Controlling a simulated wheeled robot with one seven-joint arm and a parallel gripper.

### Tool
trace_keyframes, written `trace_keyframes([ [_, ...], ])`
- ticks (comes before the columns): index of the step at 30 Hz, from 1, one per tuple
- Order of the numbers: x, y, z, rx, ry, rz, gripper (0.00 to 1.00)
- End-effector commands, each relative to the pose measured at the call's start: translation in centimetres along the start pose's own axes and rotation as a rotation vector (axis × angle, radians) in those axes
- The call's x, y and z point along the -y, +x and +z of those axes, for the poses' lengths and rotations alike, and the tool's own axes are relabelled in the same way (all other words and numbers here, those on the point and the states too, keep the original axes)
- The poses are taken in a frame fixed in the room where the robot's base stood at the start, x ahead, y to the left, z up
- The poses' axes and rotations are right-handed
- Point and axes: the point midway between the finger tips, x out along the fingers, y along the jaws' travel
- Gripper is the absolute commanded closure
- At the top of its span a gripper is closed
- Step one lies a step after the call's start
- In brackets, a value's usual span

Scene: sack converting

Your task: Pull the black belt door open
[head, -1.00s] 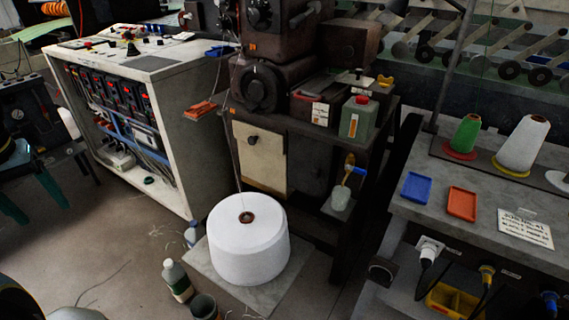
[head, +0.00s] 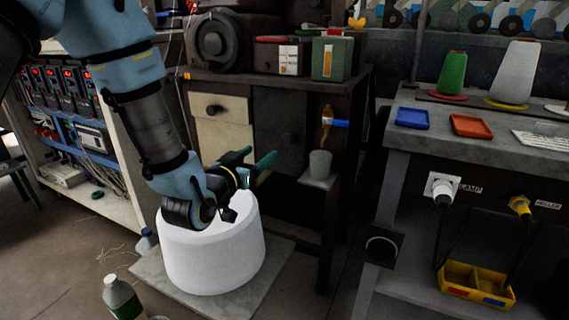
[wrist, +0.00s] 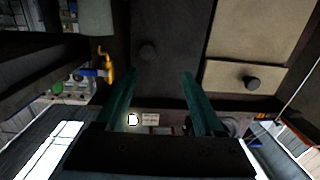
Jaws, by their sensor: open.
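My gripper (head: 252,157) has teal fingers, spread open and empty. It is in front of the door's lower part, below and left of the knob in the head view, apart from it. In the wrist view my gripper (wrist: 159,75) points toward the door. The door's lower left is partly hidden by my gripper.
A large white thread cone (head: 212,255) stands on a floor slab below my gripper. Cream drawers (head: 222,107) are left of the door. A small shelf with a grey cup (head: 320,163) and an orange-and-blue valve (head: 328,123) are at its right. A grey bench (head: 395,150) stands further right.

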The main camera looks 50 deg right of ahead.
Motion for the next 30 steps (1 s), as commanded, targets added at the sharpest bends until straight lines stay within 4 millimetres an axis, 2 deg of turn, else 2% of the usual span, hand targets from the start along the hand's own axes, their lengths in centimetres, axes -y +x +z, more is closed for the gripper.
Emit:
trace_keyframes([
  [1,-1.1,0.2,0.7,-0.025,-0.002,0.018,0.30],
  [5,-2.1,0.7,0.4,-0.056,-0.004,0.034,0.30],
  [11,-2.2,3.3,0.1,-0.059,-0.004,0.034,0.30],
  [21,-2.3,9.2,-0.2,-0.056,-0.003,0.032,0.30],
  [25,-2.3,10.5,-0.2,-0.055,-0.004,0.032,0.30],
  [30,-2.3,11.1,-0.3,-0.055,-0.004,0.031,0.30],
])
